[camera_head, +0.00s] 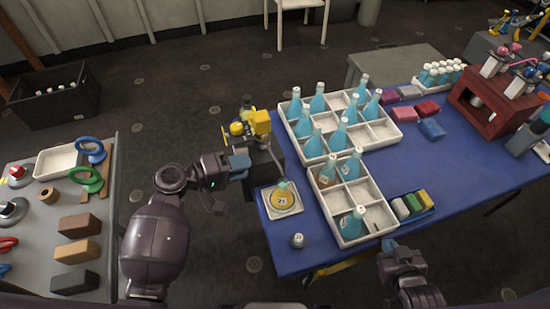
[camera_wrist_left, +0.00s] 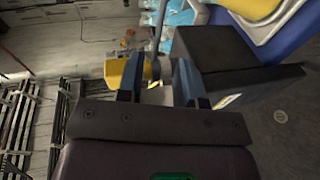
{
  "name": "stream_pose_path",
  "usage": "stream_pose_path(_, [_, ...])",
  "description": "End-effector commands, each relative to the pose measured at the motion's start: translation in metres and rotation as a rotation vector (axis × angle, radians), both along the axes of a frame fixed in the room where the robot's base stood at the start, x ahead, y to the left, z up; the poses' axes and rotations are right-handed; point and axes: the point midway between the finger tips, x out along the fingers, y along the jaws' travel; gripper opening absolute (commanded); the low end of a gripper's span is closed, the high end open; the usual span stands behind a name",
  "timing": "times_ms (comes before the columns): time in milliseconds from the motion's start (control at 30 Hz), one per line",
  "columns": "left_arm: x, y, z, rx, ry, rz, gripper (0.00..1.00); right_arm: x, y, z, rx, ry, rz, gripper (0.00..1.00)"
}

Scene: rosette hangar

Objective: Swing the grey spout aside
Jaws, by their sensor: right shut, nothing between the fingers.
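My left gripper (camera_head: 240,165) is at the left edge of the blue table, beside a dark machine (camera_head: 262,165) with yellow parts. In the left wrist view its two blue fingers (camera_wrist_left: 159,82) stand apart, and nothing is clearly held between them. The machine's yellow block (camera_head: 260,122) also shows in the left wrist view (camera_wrist_left: 122,72), beyond the left finger. I cannot clearly make out the grey spout; the gripper and arm cover part of the machine. A thin grey-blue bar (camera_wrist_left: 157,38) rises beyond the fingers. My right gripper (camera_head: 389,246) is shut and empty at the table's front edge.
A white square scale (camera_head: 270,207) carries a yellow-orange bottle by the machine. A small jar (camera_head: 297,240) stands in front. White crates (camera_head: 373,216) with several blue bottles fill the middle. A grey side table (camera_head: 108,225) stands left, with floor between the tables.

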Motion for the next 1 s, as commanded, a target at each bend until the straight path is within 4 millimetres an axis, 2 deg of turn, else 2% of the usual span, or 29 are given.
stream_pose_path(300, [0.022, -0.048, -0.012, -0.001, 0.001, -0.001, 0.34, 0.001, 0.0, 0.002, -0.004, -0.004, 0.003, 0.0])
stream_pose_path(500, [0.034, -0.072, -0.019, 0.0, 0.001, 0.0, 0.34, 0.001, 0.0, 0.001, -0.005, -0.004, 0.004, 0.0])
stream_pose_path(700, [0.039, -0.084, -0.022, 0.002, 0.0, 0.0, 0.34, 0.001, 0.0, 0.001, -0.005, -0.005, 0.005, 0.0])
stream_pose_path(1000, [0.04, -0.086, -0.023, 0.003, 0.0, 0.001, 0.34, 0.001, 0.0, 0.001, -0.005, -0.005, 0.005, 0.0])
